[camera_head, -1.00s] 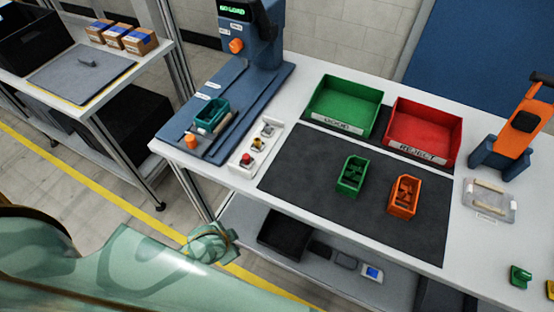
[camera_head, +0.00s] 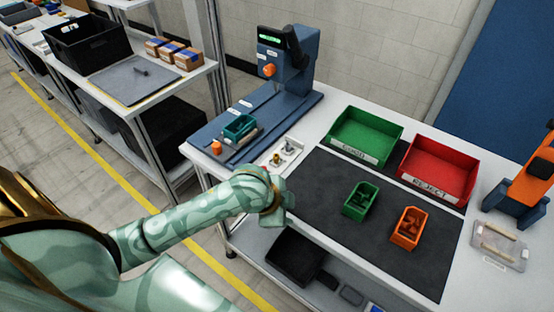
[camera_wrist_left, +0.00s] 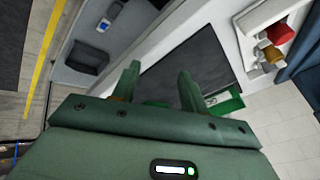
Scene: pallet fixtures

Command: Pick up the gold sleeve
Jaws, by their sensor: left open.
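The gold sleeve (camera_head: 275,160) stands in a small white tray (camera_head: 294,143) at the table's left front, beside a silver part (camera_head: 289,150). In the left wrist view the gold sleeve (camera_wrist_left: 271,54) shows at upper right, next to a red part (camera_wrist_left: 280,34). My left gripper (camera_wrist_left: 157,68) is open and empty; its two fingers point up in that view, well to the left of the sleeve. My right gripper is not in view.
A dark mat (camera_head: 340,235) to the right holds a small green bin (camera_head: 360,200) and an orange bin (camera_head: 408,228). Larger green (camera_head: 365,134) and red (camera_head: 440,172) bins stand behind.

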